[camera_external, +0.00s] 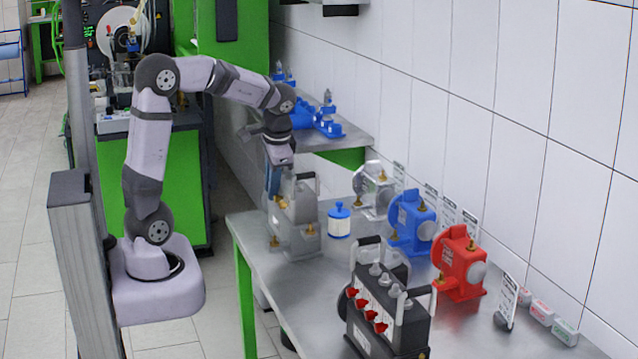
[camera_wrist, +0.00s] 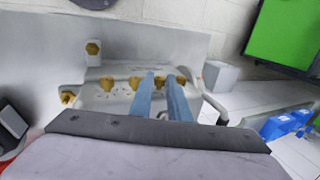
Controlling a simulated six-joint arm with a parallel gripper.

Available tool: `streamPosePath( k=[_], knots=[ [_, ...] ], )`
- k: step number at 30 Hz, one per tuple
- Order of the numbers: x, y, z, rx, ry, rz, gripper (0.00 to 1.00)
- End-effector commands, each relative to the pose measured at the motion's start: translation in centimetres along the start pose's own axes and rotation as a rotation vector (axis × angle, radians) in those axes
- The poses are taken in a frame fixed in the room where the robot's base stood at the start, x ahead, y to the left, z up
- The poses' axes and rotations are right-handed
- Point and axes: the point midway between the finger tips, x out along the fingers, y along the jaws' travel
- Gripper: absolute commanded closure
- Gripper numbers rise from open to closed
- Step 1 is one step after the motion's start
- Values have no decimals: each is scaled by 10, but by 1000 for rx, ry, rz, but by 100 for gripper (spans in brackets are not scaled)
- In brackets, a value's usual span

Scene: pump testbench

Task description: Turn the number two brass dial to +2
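The grey pump unit (camera_external: 297,225) stands at the far left end of the metal bench in the external view. In the wrist view its pale top face (camera_wrist: 110,105) carries a row of several brass dials, including one at the left end (camera_wrist: 107,84), one beside it (camera_wrist: 135,82) and one at the right (camera_wrist: 181,81). My gripper (camera_wrist: 160,78) points at this row, its two blue fingers apart. Another brass dial (camera_wrist: 159,83) shows in the gap between the fingertips; contact cannot be told. Dial numbers and settings are not readable.
A blue-and-white jar (camera_external: 339,221), a blue pump (camera_external: 412,222) and a red pump (camera_external: 460,265) stand on the bench. A black unit with red knobs (camera_external: 385,310) is at the front. A tiled wall (camera_external: 520,120) runs behind. The unit's handle (camera_wrist: 214,105) rises right of the fingers.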

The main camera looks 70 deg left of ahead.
Motion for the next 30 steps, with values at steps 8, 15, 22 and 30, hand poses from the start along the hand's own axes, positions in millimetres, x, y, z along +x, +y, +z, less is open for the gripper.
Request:
streamPosePath(
  k=[8, 15, 22, 30],
  knots=[
    [0, 0, 0, 0, 0, 1, 78],
    [-11, 0, -1, 0, 3, 0, 78],
    [-42, 0, -1, 1, 4, -1, 78],
    [-70, 0, -1, 1, 2, 0, 78]
  ],
)
